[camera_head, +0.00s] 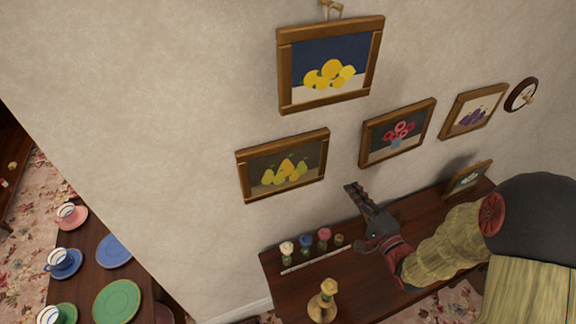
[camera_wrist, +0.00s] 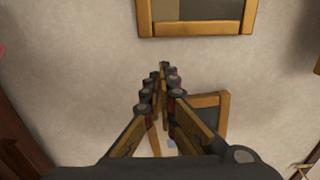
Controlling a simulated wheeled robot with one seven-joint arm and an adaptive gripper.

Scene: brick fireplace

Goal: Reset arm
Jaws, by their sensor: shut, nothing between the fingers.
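My gripper (camera_head: 352,188) is at the end of my arm, which reaches in from the right above the dark wooden table (camera_head: 375,290). It points up and left toward the wall, below the framed pictures. In the wrist view my gripper (camera_wrist: 163,70) has its fingers together, with nothing between them. I cannot tell from these views how far the fingertips are from the wall.
On the wall hang a lemon picture (camera_head: 330,68), a pear picture (camera_head: 283,168), a flower picture (camera_head: 398,133), a plum picture (camera_head: 473,112) and a round clock (camera_head: 521,95). A small framed picture (camera_head: 468,180), small jars (camera_head: 305,243) and a brass candlestick (camera_head: 323,302) stand on the table.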

